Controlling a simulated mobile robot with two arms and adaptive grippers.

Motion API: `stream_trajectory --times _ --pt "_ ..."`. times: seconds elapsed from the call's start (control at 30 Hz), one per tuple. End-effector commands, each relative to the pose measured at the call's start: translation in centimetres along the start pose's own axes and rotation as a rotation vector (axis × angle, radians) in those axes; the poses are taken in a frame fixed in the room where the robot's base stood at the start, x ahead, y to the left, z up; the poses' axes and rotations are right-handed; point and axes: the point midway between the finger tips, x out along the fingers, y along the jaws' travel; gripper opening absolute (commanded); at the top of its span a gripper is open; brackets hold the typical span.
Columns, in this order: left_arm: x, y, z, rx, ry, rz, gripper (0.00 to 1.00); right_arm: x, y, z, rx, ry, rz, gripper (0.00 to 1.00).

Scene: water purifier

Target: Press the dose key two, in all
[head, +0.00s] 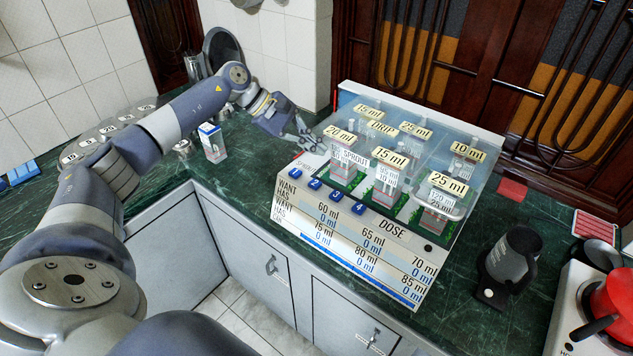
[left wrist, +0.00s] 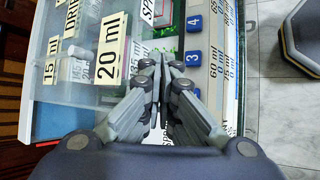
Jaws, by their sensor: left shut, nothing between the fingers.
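The water purifier is a glass-topped dosing unit (head: 345,235) on the green counter, with yellow ml labels on top. Its blue numbered keys run along the front left edge: key one (head: 297,171), key two (head: 315,182), key three (head: 334,195) and key four (head: 356,209). My left gripper (head: 306,142) is shut and empty, above and behind the key row at the unit's left end. In the left wrist view its fingertips (left wrist: 161,62) point toward the unit, beside key three (left wrist: 193,58) and below key four (left wrist: 194,24). The fingers partly hide the lower keys there. Contact is not visible. My right gripper is not in view.
A small blue-and-white carton (head: 213,143) stands on the counter left of the unit. A dark grey jug (head: 512,257) stands to the right, near a red kettle (head: 610,305). Counter between the carton and the unit is mostly clear.

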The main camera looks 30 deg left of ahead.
Motion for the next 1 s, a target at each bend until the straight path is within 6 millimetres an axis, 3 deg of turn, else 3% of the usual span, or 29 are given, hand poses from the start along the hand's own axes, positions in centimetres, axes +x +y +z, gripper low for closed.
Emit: stream_trajectory --times 0.27,0.7,0.8,1.0 --pt "0.5 -0.2 -0.4 -0.001 0.0 0.007 0.0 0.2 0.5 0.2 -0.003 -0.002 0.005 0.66" --pt "4.5 -3.2 -3.2 -0.004 0.0 0.003 0.0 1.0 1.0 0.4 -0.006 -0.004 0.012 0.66" --pt "5.6 -4.0 -4.1 -0.001 0.0 0.004 0.0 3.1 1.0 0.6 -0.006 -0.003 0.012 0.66" --pt "6.2 -4.4 -4.5 -0.001 0.001 0.004 0.0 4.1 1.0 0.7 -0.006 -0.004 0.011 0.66"
